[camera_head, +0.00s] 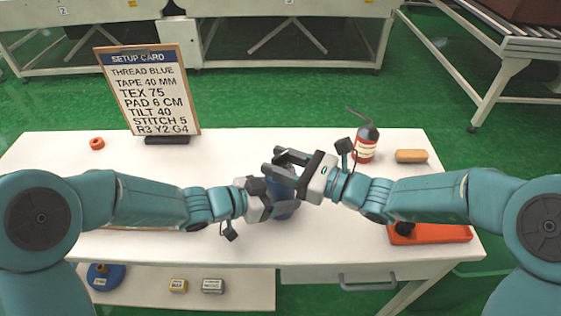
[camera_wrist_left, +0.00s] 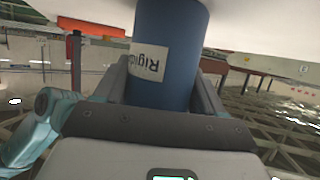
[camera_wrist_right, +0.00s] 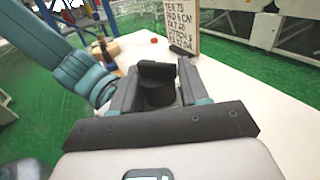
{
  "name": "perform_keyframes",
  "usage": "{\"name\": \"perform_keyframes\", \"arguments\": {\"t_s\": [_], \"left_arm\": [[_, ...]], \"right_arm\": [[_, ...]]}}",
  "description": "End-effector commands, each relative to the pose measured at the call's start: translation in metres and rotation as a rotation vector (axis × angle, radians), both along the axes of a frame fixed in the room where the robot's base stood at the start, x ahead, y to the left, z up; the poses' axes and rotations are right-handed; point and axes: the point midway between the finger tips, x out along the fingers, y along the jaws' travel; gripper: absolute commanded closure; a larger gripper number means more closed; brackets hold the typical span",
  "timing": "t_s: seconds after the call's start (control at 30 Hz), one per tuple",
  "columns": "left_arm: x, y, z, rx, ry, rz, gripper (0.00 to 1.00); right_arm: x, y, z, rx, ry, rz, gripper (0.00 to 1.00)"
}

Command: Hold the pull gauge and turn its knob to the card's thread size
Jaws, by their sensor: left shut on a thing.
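The pull gauge (camera_head: 283,208) is a blue cylinder standing near the table's middle. My left gripper (camera_head: 272,193) is shut around it from the left; in the left wrist view the blue body (camera_wrist_left: 168,60) with a white label sits between the fingers. My right gripper (camera_head: 284,165) is above, its fingers apart on either side of the black knob (camera_wrist_right: 157,88). I cannot tell whether they touch it. The knob's marks are not readable. The setup card (camera_head: 148,88) stands upright at the back left and reads "TEX 75".
A lower shelf (camera_head: 245,285) holds a blue spool (camera_head: 106,276) and two small boxes.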

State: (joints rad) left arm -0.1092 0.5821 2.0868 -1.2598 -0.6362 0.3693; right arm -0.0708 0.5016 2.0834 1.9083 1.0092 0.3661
Motion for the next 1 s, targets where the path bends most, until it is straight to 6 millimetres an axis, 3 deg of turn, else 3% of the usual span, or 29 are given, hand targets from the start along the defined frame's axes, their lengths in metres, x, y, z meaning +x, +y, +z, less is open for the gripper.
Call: {"name": "perform_keyframes", "arguments": {"t_s": [0.27, 0.7, 1.0], "left_arm": [[0.0015, 0.0003, 0.0014, -0.003, 0.0, 0.005, 0.88], [0.0011, 0.0, 0.0008, -0.002, 0.002, 0.004, 0.88], [0.0012, 0.0002, 0.0007, -0.002, 0.002, 0.004, 0.88]], "right_arm": [[-0.0028, 0.0029, 0.0013, 0.004, -0.003, -0.043, 0.86], [-0.0035, 0.0043, 0.0015, 0.007, -0.01, -0.353, 0.87], [-0.0028, 0.0022, 0.0004, 0.002, -0.01, -0.406, 0.87]]}}
